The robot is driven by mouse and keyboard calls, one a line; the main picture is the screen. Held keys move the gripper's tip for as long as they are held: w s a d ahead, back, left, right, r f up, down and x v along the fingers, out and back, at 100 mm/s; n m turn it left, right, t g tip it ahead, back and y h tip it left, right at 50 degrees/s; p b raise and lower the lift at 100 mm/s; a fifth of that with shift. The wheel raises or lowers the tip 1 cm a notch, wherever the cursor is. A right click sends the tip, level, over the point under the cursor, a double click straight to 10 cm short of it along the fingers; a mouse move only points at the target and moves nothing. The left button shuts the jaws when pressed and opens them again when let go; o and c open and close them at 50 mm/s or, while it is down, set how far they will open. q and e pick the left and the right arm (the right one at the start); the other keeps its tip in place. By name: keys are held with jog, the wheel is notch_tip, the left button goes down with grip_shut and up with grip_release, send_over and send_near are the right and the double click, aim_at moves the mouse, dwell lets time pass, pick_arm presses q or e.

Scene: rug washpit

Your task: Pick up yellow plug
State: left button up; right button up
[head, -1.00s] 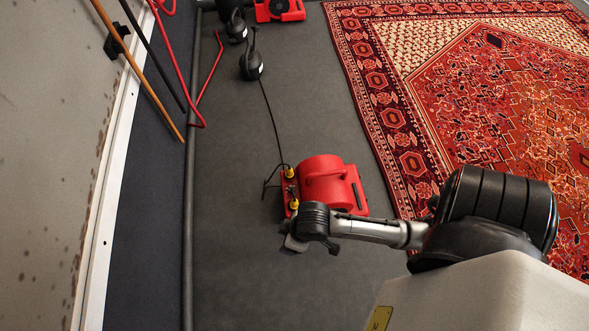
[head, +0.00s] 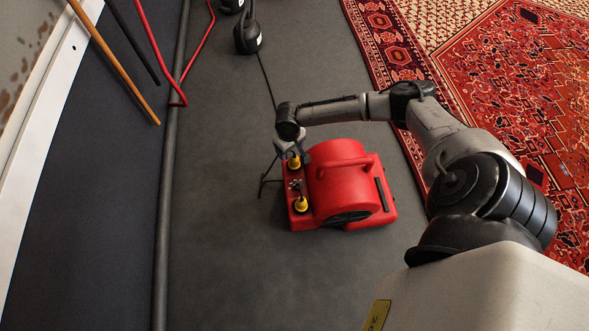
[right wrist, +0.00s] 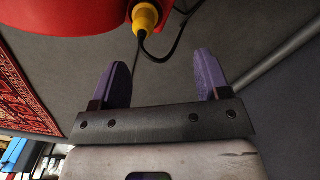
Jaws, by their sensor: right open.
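A red air mover (head: 345,185) stands on the grey floor in the head view. Two yellow plugs sit on its left side panel: a far yellow plug (head: 294,162) and a near yellow plug (head: 301,205). My right gripper (head: 291,148) is at the far plug, partly hidden by my own wrist. In the right wrist view, my right gripper (right wrist: 163,75) is open with two purple fingers and nothing between them. A yellow plug (right wrist: 146,16) with a black cord shows just beyond the fingertips, against the red housing (right wrist: 70,14). My left gripper is not in view.
A patterned red rug (head: 490,90) lies to the right. A grey pipe (head: 168,200) runs along the wall at left, with red tubing (head: 190,75) near it. A black tool (head: 247,38) stands farther back.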

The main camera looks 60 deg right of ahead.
aim_at(294, 161)
jog(key=d, duration=0.1)
jog(key=d+f+b, duration=0.1)
jog(key=d+f+m, duration=0.1)
jog(key=shift+w+f+b, duration=0.2)
jog(key=shift+w+b, duration=0.1)
jog(key=shift+b, duration=0.05)
notch_tip(294, 161, down, 6)
jog(key=shift+f+b, duration=0.1)
jog(key=shift+b, duration=1.1)
jog(key=shift+d+f+b, duration=0.1)
jog(key=shift+f+b, duration=0.2)
jog(key=shift+f, duration=0.4)
jog(key=f+b, duration=0.1)
jog(key=f, duration=0.1)
jog(key=f+b, duration=0.1)
jog(key=f, duration=0.1)
jog(key=shift+s+d, duration=0.1)
jog(key=shift+d, duration=0.1)
jog(key=shift+f+b, duration=0.35)
jog(key=shift+b, duration=0.05)
jog(key=c, duration=1.1)
